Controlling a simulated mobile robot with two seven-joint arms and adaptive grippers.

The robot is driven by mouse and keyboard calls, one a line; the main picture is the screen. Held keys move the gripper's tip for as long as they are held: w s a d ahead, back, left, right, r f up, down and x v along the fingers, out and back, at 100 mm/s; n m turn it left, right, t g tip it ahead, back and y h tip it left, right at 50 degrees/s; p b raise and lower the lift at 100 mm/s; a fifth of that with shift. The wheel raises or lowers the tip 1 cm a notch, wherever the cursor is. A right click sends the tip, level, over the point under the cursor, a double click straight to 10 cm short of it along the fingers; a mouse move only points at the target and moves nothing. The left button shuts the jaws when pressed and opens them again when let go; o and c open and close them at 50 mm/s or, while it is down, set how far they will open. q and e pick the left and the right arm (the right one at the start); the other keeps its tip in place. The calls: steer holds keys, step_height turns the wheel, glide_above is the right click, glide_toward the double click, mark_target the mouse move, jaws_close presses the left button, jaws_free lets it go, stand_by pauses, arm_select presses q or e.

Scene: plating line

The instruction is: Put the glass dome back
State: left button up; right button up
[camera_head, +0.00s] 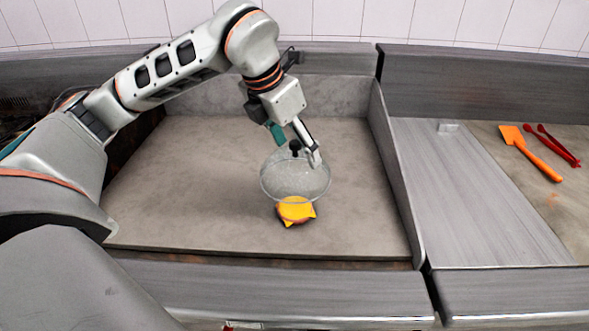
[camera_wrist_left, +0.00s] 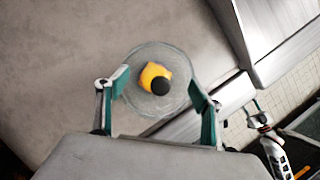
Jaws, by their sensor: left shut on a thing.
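The clear glass dome (camera_head: 276,180) with a black knob (camera_head: 294,147) hangs in the middle of the grey griddle plate. My left gripper (camera_head: 295,145) is at the knob and shut on the dome from above. A patty topped with yellow cheese (camera_head: 296,212) lies on the plate; it shows partly through the glass and partly below the rim, so the dome looks raised. In the left wrist view the dome (camera_wrist_left: 145,101) is between the fingers (camera_wrist_left: 159,88), with the cheese seen through it. My right gripper (camera_wrist_left: 256,115) shows small at the lower right there.
Right of the griddle's raised side wall (camera_head: 397,170) is a bare metal counter (camera_head: 470,190). An orange spatula (camera_head: 530,152) and red tongs (camera_head: 555,145) lie on the board at far right. The griddle around the patty is clear.

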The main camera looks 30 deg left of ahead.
arm_select(q)
step_height(320, 180, up, 8)
steer(key=shift+f+p, duration=0.25)
steer(key=shift+p, duration=0.1)
